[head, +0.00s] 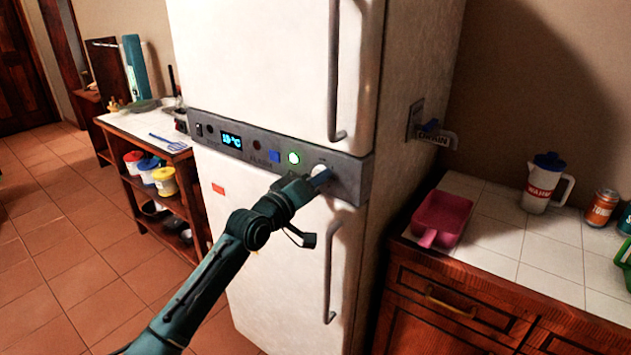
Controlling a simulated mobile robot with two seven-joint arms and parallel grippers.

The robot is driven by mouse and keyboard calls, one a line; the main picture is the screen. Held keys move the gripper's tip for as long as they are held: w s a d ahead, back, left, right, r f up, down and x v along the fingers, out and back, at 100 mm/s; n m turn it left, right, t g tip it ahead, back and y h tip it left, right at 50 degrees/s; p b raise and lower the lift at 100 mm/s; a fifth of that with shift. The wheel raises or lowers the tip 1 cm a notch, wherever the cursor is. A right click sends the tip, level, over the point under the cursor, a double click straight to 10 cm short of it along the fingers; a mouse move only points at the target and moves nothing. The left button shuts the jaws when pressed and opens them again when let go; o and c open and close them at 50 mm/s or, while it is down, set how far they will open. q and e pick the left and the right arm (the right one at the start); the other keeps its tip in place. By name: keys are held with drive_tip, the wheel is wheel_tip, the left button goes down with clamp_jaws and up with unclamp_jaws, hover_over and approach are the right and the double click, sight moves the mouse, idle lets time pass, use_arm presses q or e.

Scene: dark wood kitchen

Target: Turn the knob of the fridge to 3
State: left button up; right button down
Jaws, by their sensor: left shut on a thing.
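The white fridge (264,70) stands in the middle of the head view. A grey control panel (225,137) runs across it between the upper and lower doors, with a lit display, small buttons and a green light. The pale knob (320,168) is near the panel's right end, partly hidden by my gripper. My left gripper (321,177) reaches in from the lower left and is shut on the knob. The knob's pointer and numbers are too small to read. My right gripper is not in view.
Long handles stand out from the upper door (336,70) and lower door (329,270), above and below the panel. A tiled counter at the right holds a pink scoop-like container (441,216) and a white jug (543,184). A shelf unit (150,150) stands at the left.

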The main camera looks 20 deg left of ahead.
use_arm(q)
drive_tip(key=shift+f+m, duration=0.1)
drive_tip(key=shift+m, duration=1.3)
drive_tip(key=o, duration=1)
drive_tip(key=shift+a, duration=0.1)
drive_tip(key=shift+b+v, duration=0.9)
drive_tip(key=shift+v, duration=5.7)
